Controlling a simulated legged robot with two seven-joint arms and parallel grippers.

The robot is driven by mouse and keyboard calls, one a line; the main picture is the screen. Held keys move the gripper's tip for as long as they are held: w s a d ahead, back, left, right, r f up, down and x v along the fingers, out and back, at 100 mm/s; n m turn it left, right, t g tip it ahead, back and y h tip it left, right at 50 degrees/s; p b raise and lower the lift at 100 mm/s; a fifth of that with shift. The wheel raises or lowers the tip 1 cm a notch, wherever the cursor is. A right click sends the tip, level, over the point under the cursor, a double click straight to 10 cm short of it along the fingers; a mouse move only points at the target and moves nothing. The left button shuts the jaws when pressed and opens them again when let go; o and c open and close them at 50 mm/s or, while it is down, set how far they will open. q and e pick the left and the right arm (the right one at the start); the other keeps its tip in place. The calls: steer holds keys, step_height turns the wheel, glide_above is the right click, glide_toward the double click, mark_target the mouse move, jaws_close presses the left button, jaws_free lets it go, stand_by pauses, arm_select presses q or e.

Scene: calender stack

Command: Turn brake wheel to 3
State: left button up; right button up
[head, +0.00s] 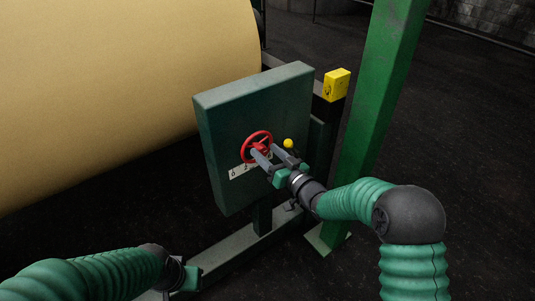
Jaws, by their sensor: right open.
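The red brake wheel (256,136) is mounted on the front of a dark green box (222,120). A white number strip (238,171) sits below the wheel; a 6 shows at its left end, and its right part is hidden by my gripper. My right gripper (262,151) is at the wheel, its fingers open and spread across the wheel's lower right part. I cannot tell whether the fingers touch the rim. My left gripper (190,280) is low at the bottom of the view, away from the wheel; its fingers are not clear.
A yellow ball knob (288,143) is just right of the wheel, close to my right gripper. A yellow box (337,85) stands behind on a post. A green column (378,95) rises at right. A large tan roll (110,85) fills the upper left. A base beam (235,258) runs below.

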steer(key=shift+a, duration=0.35)
steer(key=shift+c, duration=0.4)
steer(key=shift+a, duration=0.25)
steer(key=c, duration=0.5)
steer(key=shift+d, duration=0.2)
jaws_close()
arm_select(q)
steer(key=shift+a+f, duration=0.1)
steer(key=shift+a, duration=0.3)
steer(key=shift+f, duration=0.15)
arm_select(e)
steer(key=shift+a+f, duration=0.1)
